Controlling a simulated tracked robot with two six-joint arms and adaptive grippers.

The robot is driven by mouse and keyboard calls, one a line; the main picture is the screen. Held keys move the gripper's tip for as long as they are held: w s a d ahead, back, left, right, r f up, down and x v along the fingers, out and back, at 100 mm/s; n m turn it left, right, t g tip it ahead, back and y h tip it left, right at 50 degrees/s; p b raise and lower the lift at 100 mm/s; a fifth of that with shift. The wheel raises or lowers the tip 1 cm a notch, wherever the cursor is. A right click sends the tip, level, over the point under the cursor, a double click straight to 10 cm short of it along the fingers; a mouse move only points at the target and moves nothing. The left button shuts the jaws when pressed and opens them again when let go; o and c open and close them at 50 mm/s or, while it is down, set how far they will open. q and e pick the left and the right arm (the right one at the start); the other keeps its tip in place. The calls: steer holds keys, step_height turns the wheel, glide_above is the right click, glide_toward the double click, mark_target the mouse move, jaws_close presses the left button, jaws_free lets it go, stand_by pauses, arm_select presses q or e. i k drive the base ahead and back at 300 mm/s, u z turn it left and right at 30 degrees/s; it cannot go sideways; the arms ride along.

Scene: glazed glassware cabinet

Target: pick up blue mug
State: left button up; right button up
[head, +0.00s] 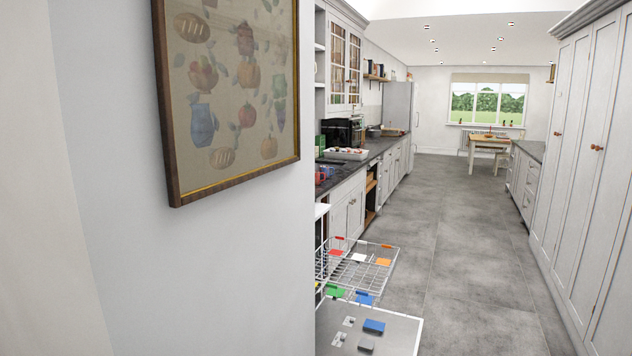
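Small blue and red mug-like shapes stand close together on the dark left counter, just past the edge of the near wall. The blue mug (331,171) is tiny in the head view, and its handle cannot be made out. A red mug (323,172) is beside it. The wall hides part of the counter there. Neither of my grippers is in view.
A wall with a framed picture (232,90) fills the left. An open dishwasher stands below the counter, its racks (362,262) pulled out and its door (400,335) down. Tall cabinets (590,150) line the right. The grey floor (460,260) between is clear.

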mark_target(323, 169)
steer(key=z, duration=0.2)
steer(key=k, duration=0.45)
steer(key=z, duration=0.85)
steer(key=i, duration=5.35)
